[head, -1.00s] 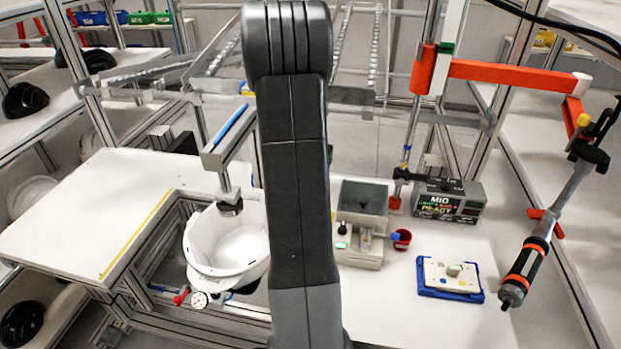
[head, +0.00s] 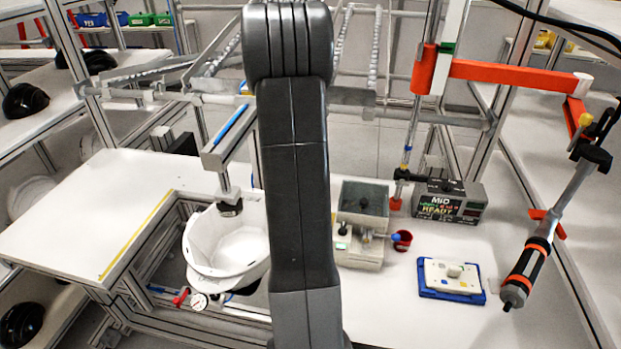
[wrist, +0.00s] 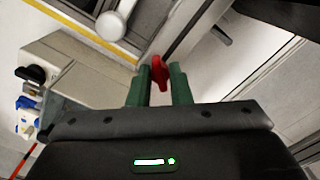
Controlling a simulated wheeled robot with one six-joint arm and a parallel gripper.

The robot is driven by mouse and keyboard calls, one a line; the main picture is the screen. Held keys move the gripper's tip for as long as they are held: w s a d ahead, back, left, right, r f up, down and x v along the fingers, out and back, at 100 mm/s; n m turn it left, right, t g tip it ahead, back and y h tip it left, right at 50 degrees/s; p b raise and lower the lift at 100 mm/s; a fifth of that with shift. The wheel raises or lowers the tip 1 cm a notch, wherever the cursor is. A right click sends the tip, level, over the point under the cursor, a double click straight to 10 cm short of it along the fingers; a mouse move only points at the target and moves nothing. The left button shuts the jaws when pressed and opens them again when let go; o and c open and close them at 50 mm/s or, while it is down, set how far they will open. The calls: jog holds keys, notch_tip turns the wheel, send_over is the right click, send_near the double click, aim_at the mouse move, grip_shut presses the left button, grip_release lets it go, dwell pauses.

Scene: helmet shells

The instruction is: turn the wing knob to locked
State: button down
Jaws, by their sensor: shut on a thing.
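The red wing knob (wrist: 159,72) shows in the wrist view, between the two green fingers of my gripper (wrist: 160,84). My gripper is shut on it. The knob's wing runs roughly along the fingers, and its top end sticks out a little past the fingertips. Its lower part and any lock marking are hidden or too small to read. In the head view my dark arm stands in the middle and my gripper cannot be seen.
A white helmet shell (head: 222,250) sits left of my arm, under a press. Near it are a gauge (head: 198,302) and a small red handle (head: 181,297).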

jog(key=shift+w+r+m, duration=0.1)
jog(key=shift+m, duration=0.3)
jog(key=c, duration=1.3)
grip_release()
notch_tip(320, 180, up, 14)
jog(key=shift+f+b, duration=0.1)
jog(key=shift+b, duration=0.3)
jog(key=shift+f, duration=0.1)
notch_tip(320, 180, down, 14)
jog(key=shift+r+p, duration=0.1)
jog(key=shift+p, duration=0.25)
